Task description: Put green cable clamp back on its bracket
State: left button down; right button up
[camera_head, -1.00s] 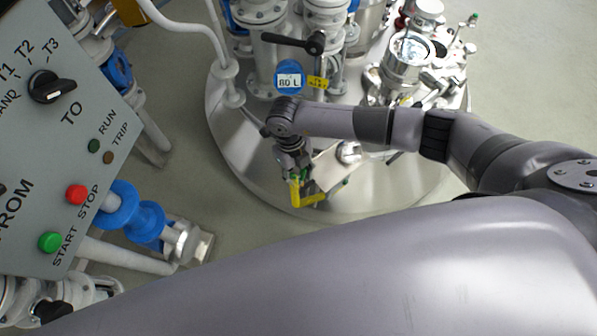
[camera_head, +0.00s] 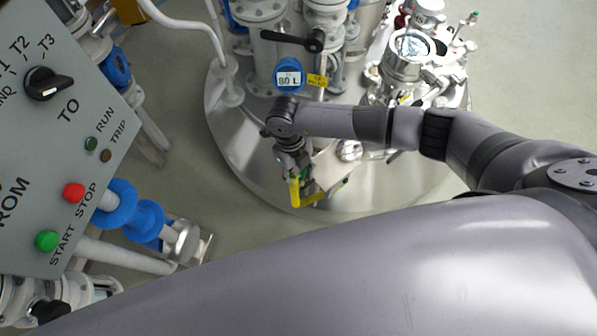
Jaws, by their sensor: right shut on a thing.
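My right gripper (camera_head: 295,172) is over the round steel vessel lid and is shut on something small. A little green shows at its fingertips, which fits the green cable clamp, but the fingers hide most of it. A yellow angled piece (camera_head: 295,194), perhaps the bracket, is right at the fingertips. I cannot tell whether the clamp touches it or sits on it. A pale plate (camera_head: 328,172) is just right of the fingers, with another small green bit (camera_head: 345,181) by its lower right edge. My left gripper is not in view.
The steel lid (camera_head: 240,150) carries pipes, a black-handled valve (camera_head: 300,39), a blue 80 L tag (camera_head: 288,76) and a sight glass (camera_head: 408,50). A control panel (camera_head: 60,130) stands at left, with blue fittings (camera_head: 130,210) beside it. My own grey arm fills the lower right.

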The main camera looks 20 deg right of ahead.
jog(key=shift+w+b+x, duration=0.1)
jog(key=shift+b+x, duration=0.4)
jog(key=shift+x, duration=0.1)
jog(key=shift+w+b+x, duration=0.15)
jog(key=shift+b+x, duration=0.3)
jog(key=shift+x, duration=0.15)
jog(key=shift+a+f+b, duration=0.15)
jog(key=shift+f+b, duration=0.25)
jog(key=shift+f, duration=0.2)
dwell(1.0)
jog(key=o, duration=1)
jog(key=shift+o, duration=0.2)
jog(key=v, duration=1.2)
